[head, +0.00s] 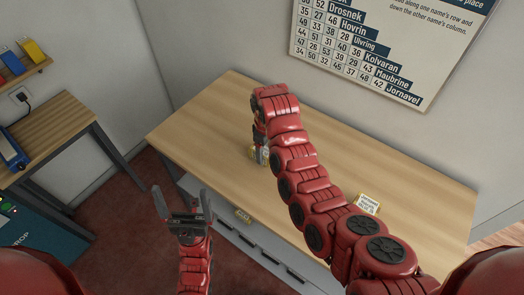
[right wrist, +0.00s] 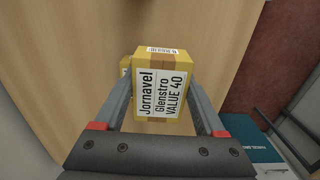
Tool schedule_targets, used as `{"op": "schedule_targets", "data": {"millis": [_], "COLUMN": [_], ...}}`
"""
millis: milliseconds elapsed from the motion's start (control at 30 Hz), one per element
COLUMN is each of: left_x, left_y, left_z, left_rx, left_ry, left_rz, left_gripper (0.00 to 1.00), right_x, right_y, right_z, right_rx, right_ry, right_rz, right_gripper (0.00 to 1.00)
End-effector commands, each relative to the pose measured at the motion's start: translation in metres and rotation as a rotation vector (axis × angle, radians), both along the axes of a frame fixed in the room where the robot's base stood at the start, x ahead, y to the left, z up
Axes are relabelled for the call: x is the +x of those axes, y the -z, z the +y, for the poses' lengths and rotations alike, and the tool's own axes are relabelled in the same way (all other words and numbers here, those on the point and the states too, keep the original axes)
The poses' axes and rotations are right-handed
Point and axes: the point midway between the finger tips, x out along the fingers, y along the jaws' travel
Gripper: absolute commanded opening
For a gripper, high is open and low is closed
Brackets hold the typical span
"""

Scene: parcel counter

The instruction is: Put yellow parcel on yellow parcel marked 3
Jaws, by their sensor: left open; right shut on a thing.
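My right gripper (right wrist: 158,95) is shut on a yellow parcel (right wrist: 160,65) with brown tape. Its white label reads "Jornavel Glenstro VALUE 40". In the right wrist view, part of another yellow parcel (right wrist: 125,67) shows just beyond it at its left; no number on it can be read. In the head view my right gripper (head: 261,152) points down at the counter (head: 215,120), with yellow (head: 251,153) showing beside its fingers. Whether the held parcel touches anything below cannot be told. My left gripper (head: 183,205) is open and empty in front of the counter.
A wall chart (head: 365,50) hangs behind. A side table (head: 50,130) stands left. The counter's left part is clear.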

Motion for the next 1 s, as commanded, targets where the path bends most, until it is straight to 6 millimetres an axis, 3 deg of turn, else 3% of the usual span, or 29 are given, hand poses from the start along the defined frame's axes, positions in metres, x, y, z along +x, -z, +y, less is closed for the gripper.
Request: {"op": "schedule_targets", "data": {"millis": [33,267,300,400,667,933,1000], "left_x": [0.000,0.000,0.000,0.000,0.000,0.000,0.000], "left_y": [0.013,0.039,0.054,0.067,0.078,0.128,0.117], "left_z": [0.000,0.000,0.000,0.000,0.000,0.000,0.000], "left_rx": [0.000,0.000,0.000,0.000,0.000,0.000,0.000], "left_ry": [0.000,0.000,0.000,0.000,0.000,0.000,0.000], "left_rz": [0.000,0.000,0.000,0.001,0.000,0.000,0.001], "left_gripper": [1.00,1.00,1.00,1.00,1.00,1.00,1.00], "right_x": [0.008,0.033,0.036,0.042,0.047,0.056,0.053], "right_y": [0.005,0.006,0.013,0.012,0.008,0.014,0.021], "right_z": [0.000,0.006,0.007,0.006,0.008,0.013,0.013], "right_rx": [-0.004,-0.002,-0.007,-0.015,-0.015,-0.001,-0.002], "right_ry": [0.001,0.003,-0.003,-0.005,-0.007,0.001,0.001], "right_rz": [-0.002,-0.005,-0.006,-0.007,-0.006,-0.003,0.006], "right_gripper": [0.08,0.08,0.08,0.08,0.08,0.08,0.07]}}
